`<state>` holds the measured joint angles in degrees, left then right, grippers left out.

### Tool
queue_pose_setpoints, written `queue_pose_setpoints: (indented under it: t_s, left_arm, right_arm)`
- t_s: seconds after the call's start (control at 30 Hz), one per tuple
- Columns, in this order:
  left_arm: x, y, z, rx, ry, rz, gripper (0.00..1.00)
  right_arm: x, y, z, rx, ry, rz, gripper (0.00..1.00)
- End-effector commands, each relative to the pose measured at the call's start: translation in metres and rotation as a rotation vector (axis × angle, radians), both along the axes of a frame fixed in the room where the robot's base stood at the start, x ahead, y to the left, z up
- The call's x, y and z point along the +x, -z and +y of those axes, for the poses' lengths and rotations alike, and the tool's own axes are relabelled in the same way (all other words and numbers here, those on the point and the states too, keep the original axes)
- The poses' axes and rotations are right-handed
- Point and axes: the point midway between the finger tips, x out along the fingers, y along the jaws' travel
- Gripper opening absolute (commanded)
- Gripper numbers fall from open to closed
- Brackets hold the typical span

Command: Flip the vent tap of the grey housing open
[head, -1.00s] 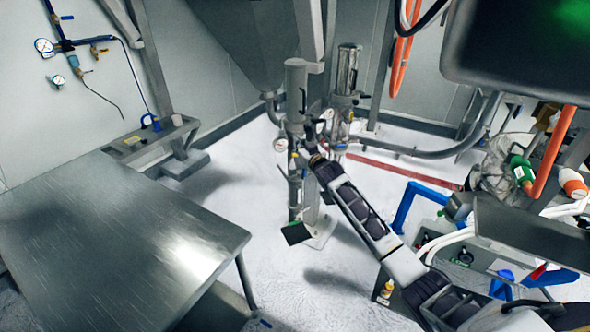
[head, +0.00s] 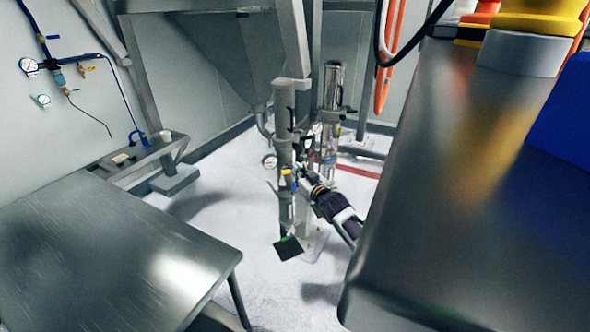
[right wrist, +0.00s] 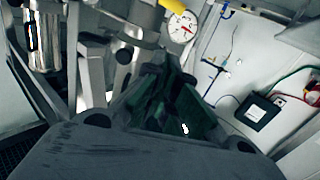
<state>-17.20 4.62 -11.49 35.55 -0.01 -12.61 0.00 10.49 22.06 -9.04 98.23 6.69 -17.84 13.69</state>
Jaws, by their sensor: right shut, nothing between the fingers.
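The grey housing (head: 284,125) is an upright grey cylinder on the middle stand in the head view. A small yellow part (head: 286,172), which looks like the tap handle, shows low on its front. A yellow piece (right wrist: 174,5) also shows at the top of the right wrist view, above a round gauge (right wrist: 181,28). I cannot tell whether the tap is open or closed. My right gripper (head: 301,174) is just right of the yellow part, shut and empty; contact is unclear. Its dark fingers (right wrist: 168,85) show in the right wrist view. My left gripper is out of view.
A shiny clear-looking housing (head: 331,110) stands close behind on the right. A dial gauge (head: 269,161) sits left of the grey housing. A steel table (head: 110,250) fills the lower left. A large grey block (head: 450,210) hides much of the right side. White floor lies between.

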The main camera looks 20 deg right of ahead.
Motion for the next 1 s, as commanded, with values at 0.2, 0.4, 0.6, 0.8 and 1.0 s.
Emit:
queue_pose_setpoints:
  t_s: [0.2, 0.4, 0.6, 0.8, 1.0]
  left_arm:
    - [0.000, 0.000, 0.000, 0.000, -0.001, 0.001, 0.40]
    - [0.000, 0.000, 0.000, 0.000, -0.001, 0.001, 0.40]
    - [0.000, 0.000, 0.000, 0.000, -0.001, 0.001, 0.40]
    - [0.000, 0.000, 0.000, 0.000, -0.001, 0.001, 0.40]
    - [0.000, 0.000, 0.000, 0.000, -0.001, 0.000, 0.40]
  right_arm:
    - [-0.015, 0.000, -0.002, 0.000, 0.000, 0.002, 0.00]
    - [-0.020, -0.001, -0.003, 0.000, 0.000, 0.000, 0.00]
    - [-0.021, -0.001, -0.003, 0.000, 0.000, 0.001, 0.00]
    - [-0.021, -0.001, -0.003, 0.000, 0.000, 0.000, 0.00]
    - [-0.020, -0.001, -0.002, 0.000, 0.000, 0.001, 0.00]
